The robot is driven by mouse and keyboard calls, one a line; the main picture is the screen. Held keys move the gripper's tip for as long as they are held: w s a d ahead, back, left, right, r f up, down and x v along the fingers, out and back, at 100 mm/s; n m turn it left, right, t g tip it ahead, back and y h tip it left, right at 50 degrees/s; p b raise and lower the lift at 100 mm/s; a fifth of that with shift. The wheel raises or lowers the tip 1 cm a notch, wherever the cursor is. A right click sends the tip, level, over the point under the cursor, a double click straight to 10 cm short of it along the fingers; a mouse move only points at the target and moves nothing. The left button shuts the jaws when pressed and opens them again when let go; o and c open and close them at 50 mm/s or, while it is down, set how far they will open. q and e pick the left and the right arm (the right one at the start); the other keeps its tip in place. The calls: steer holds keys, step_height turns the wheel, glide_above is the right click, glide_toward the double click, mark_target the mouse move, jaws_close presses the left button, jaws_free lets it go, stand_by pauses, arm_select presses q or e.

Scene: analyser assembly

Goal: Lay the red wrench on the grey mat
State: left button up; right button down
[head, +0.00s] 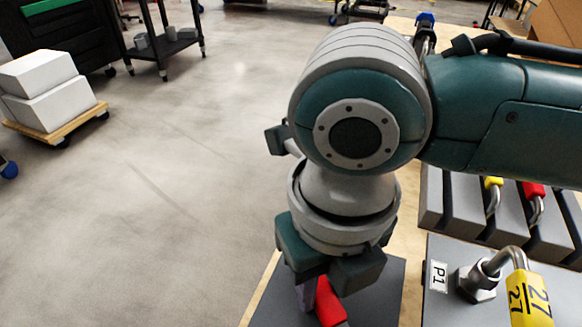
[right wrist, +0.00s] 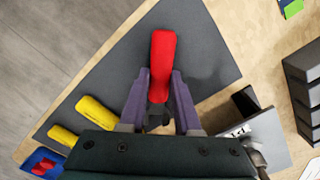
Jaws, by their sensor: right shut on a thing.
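The red wrench shows in the right wrist view as a red handle (right wrist: 162,62) between the two purple fingers of my right gripper (right wrist: 160,88). That gripper is shut on it. In the head view the red handle (head: 328,303) shows below the gripper (head: 312,290). My wrist and palm hide the rest of the wrench. The grey mat (right wrist: 205,40) lies beneath it, also in the head view (head: 375,297). I cannot tell whether the wrench touches the mat. My left gripper is not in view.
Two yellow-handled tools (right wrist: 95,108) lie on the mat's left side in the right wrist view. A grey slotted rack (head: 462,205) holds yellow- and red-handled tools. A plate marked P1 (head: 440,290) with a yellow-handled tool (head: 528,298) stands right of the mat.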

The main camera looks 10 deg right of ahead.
steer(key=shift+f, duration=0.35)
steer(key=c, duration=0.5)
jaws_free()
steer(key=shift+c, duration=0.2)
step_height(320, 180, up, 10)
steer(key=shift+p, duration=1.15)
